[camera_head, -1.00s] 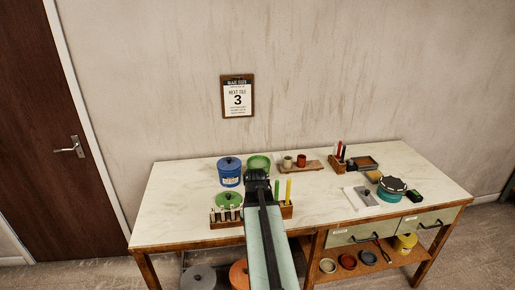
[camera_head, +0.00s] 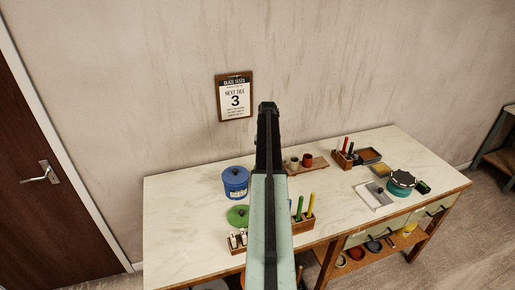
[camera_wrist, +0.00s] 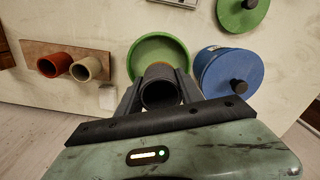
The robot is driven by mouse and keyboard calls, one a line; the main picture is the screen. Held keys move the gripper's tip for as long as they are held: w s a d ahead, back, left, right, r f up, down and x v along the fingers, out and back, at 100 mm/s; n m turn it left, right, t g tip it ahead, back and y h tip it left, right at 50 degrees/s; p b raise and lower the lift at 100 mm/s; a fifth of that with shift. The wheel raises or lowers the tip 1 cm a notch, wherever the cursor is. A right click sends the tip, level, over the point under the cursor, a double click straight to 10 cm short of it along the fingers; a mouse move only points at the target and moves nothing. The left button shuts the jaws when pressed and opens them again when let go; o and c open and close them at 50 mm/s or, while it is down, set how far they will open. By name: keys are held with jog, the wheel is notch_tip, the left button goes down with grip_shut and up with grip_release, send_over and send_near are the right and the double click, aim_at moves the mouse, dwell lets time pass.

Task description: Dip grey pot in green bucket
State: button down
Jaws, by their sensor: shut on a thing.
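The grey pot (camera_wrist: 160,93) is a dark grey open cylinder held between my gripper's fingers in the wrist view. My gripper (camera_head: 267,108) is raised in the head view, against the wall; the pot cannot be made out there. The green bucket (camera_wrist: 152,37) is a round, open, bright green tub just beyond the pot in the wrist view, and the pot overlaps part of its opening. An orange-brown patch shows between them. How high the pot is above the bucket is hard to tell. In the head view my arm hides the bucket.
A lidded blue bucket (camera_head: 236,183) stands beside the green bucket. A green lid (camera_head: 238,215) lies in front. A beige pot (camera_head: 294,164) and a red pot (camera_head: 307,160) stand on a wooden board. A rack of markers (camera_head: 303,224) is right of my arm.

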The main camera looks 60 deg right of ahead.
jog(key=shift+w+d, duration=0.15)
jog(key=shift+d, duration=0.05)
jog(key=shift+a, duration=0.1)
notch_tip(320, 180, down, 8)
jog(key=b, duration=0.8)
jog(key=shift+s, duration=0.2)
jog(key=shift+s+f+b, duration=0.1)
jog(key=shift+f+b, duration=0.15)
jog(key=shift+b, duration=0.15)
jog(key=shift+f, duration=0.25)
jog(key=shift+b, duration=0.3)
dwell(0.5)
dwell(1.2)
notch_tip(320, 180, up, 7)
jog(key=p, duration=0.7)
jog(key=shift+f, duration=0.1)
dwell(1.0)
